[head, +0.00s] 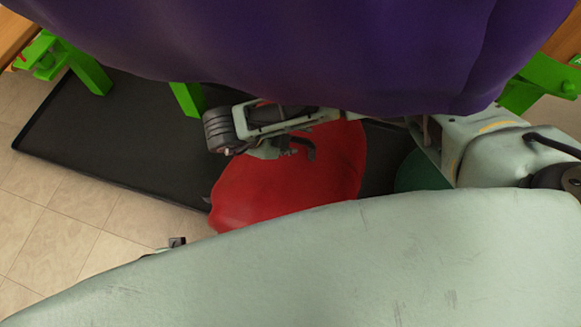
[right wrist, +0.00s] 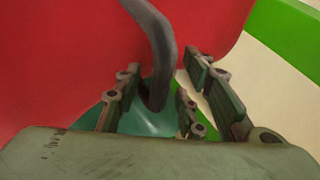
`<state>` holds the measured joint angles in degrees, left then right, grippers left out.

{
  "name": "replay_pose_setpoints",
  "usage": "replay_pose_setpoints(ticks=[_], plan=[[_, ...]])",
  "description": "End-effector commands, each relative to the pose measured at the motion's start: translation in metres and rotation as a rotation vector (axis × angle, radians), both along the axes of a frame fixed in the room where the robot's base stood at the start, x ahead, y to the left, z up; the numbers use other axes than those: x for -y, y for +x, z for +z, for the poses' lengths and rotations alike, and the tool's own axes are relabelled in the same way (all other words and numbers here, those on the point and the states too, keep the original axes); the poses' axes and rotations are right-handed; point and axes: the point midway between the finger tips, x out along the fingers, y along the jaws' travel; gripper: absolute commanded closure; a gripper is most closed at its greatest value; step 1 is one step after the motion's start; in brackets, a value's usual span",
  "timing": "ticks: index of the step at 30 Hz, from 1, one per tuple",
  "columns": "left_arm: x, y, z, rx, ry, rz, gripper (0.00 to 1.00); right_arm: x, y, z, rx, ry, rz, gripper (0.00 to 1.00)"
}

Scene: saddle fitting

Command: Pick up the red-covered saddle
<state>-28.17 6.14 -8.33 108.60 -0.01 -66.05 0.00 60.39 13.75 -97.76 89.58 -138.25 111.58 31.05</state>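The red-covered saddle (head: 300,190) lies low in the middle of the head view, above a dark mat. Its red surface also fills much of the right wrist view (right wrist: 60,60). My right gripper (head: 288,148) is over the red cover in the head view. In the right wrist view its fingers (right wrist: 165,100) are apart, with a dark grey curved handle (right wrist: 152,40) reaching down between them. I see no clear contact between fingers and handle. My left gripper cannot be made out. The saddle's upper and lower edges are partly hidden in the head view.
A large purple cover (head: 300,50) hangs across the top. Bright green posts (head: 85,70) stand at left, others at right. A black mat (head: 110,135) lies on the tiled floor. A dark green rounded thing (head: 418,172) is right of the saddle.

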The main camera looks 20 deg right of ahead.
Motion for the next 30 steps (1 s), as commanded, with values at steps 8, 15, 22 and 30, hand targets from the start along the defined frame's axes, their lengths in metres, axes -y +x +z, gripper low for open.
replay_pose_setpoints(ticks=[8,15,22,30], plan=[[-0.0001,-0.0001,-0.0001,0.000,0.000,0.000,0.57,-0.0001,-0.0001,0.0003,0.000,0.000,0.000,0.75],[0.0001,0.0000,-0.0002,0.000,0.000,0.000,0.57,-0.0003,-0.0002,0.0004,0.000,0.000,0.000,0.96],[0.0002,0.0000,-0.0004,0.000,0.000,0.000,0.57,-0.0005,-0.0004,0.0002,-0.001,0.001,0.000,1.00],[0.0002,0.0000,-0.0004,0.000,0.000,0.000,0.57,-0.0008,-0.0006,0.0001,-0.001,0.002,-0.001,1.00]])
